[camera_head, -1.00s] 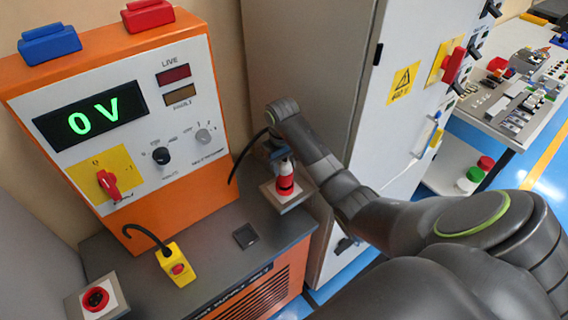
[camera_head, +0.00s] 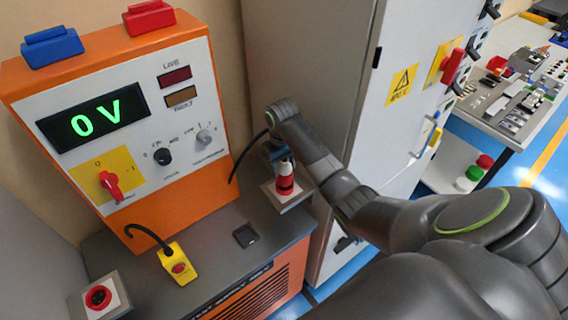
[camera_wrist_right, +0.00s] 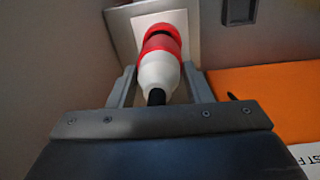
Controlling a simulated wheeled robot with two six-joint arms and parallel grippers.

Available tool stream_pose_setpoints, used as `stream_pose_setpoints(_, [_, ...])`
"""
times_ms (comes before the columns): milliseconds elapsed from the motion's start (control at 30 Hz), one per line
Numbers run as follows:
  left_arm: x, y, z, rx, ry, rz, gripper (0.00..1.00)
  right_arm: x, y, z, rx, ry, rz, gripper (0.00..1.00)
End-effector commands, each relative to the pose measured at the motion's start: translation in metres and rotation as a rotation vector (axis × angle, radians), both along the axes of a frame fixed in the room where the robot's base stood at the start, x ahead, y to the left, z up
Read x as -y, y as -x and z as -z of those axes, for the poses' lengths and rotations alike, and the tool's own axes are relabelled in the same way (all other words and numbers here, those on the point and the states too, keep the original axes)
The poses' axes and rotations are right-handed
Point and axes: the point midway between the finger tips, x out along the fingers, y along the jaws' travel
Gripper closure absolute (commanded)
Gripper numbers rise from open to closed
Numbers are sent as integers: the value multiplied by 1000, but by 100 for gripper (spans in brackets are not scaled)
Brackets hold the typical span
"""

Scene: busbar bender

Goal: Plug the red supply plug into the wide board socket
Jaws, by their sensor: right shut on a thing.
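The supply plug (camera_head: 284,166) has a white body and a red front; it also shows in the right wrist view (camera_wrist_right: 160,68). My right gripper (camera_wrist_right: 161,84) is shut on its white body, with one finger at each side. The plug's red end is against or just over a red socket (camera_wrist_right: 152,27) on a pale square plate (camera_wrist_right: 122,31) at the bench's right end. A dark band shows between the red parts; I cannot tell how deep the plug sits. A second red round socket (camera_head: 98,297) is on a box at the front left. My left gripper is out of view.
A yellow box (camera_head: 177,264) and a dark square (camera_head: 245,235) are on the bench top. A tall grey cabinet (camera_head: 305,65) stands close behind my right arm.

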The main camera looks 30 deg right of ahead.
Motion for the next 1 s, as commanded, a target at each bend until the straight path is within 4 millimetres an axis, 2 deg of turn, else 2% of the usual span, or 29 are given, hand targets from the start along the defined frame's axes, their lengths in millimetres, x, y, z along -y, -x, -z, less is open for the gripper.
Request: stream_pose_setpoints(1000, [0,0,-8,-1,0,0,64,0,0,0,1,0,0,97])
